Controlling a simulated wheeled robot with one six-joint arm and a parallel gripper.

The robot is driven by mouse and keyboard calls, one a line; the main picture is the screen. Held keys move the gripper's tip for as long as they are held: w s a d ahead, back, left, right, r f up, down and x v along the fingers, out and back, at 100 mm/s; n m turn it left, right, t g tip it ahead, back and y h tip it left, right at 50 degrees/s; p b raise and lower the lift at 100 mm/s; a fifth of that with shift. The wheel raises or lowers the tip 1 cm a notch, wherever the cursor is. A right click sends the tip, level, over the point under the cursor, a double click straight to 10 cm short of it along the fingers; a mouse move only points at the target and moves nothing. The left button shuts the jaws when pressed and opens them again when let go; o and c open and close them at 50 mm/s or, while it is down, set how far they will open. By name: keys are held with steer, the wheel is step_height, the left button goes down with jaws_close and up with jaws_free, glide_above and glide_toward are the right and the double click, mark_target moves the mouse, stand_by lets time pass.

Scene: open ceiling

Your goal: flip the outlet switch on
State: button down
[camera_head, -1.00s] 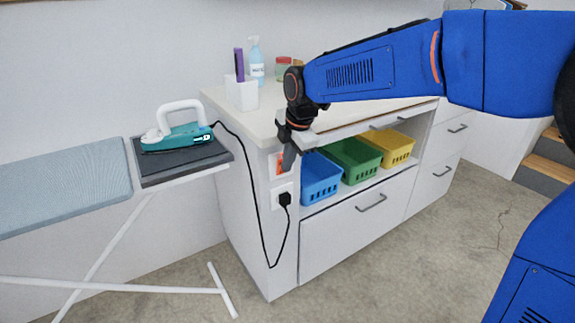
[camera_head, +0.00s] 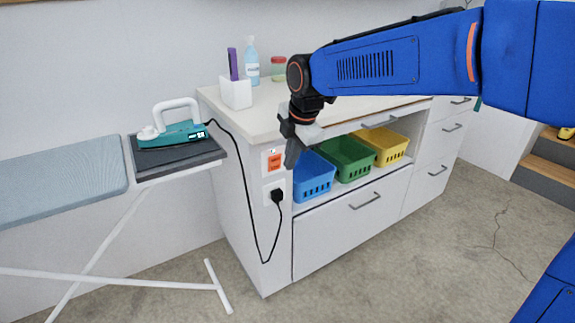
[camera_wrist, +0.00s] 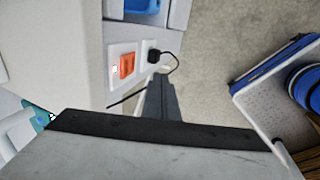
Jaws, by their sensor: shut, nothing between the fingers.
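The outlet switch (camera_head: 274,161) is an orange rocker on a white plate on the cabinet's end face, in full view in the head view. In the wrist view the orange switch (camera_wrist: 127,65) lies up and left of my fingertips. Below it in the head view is a socket with a black plug (camera_head: 277,196) in it; the plug (camera_wrist: 154,56) also shows in the wrist view. My gripper (camera_head: 291,164) is shut and empty, pointing down just right of the switch plate. Its fingers (camera_wrist: 160,84) appear apart from the switch, though the exact gap is hard to tell.
Blue, green and yellow baskets (camera_head: 346,158) sit on the shelf to the right. A teal iron (camera_head: 172,133) rests on the ironing board at left, its black cord (camera_head: 250,205) hanging to the plug.

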steer(key=v, duration=0.3)
steer(key=s+v, duration=0.1)
steer(key=v, duration=0.1)
steer(key=shift+d, duration=0.45)
steer(key=shift+s, duration=0.1)
steer(key=s+d+f+m+h, duration=0.1)
steer(key=s+d+f+m, duration=0.1)
steer(key=s+d+m, duration=0.55)
steer(key=s+d+f+m, duration=0.2)
steer(key=s+d+m, duration=0.25)
steer(key=d, duration=0.65)
steer(key=s+d+f+m, duration=0.4)
steer(key=s+d+m, duration=0.1)
steer(key=s+m, duration=0.1)
steer(key=s+d+f+m+t+h, duration=0.1)
steer(key=s+d+f+m, duration=0.3)
steer(key=s+d+m, duration=0.1)
steer(key=shift+s+f+m+t, duration=0.35)
steer(key=shift+s+m, duration=0.55)
steer(key=shift+s, duration=0.35)
steer(key=shift+a, duration=0.1)
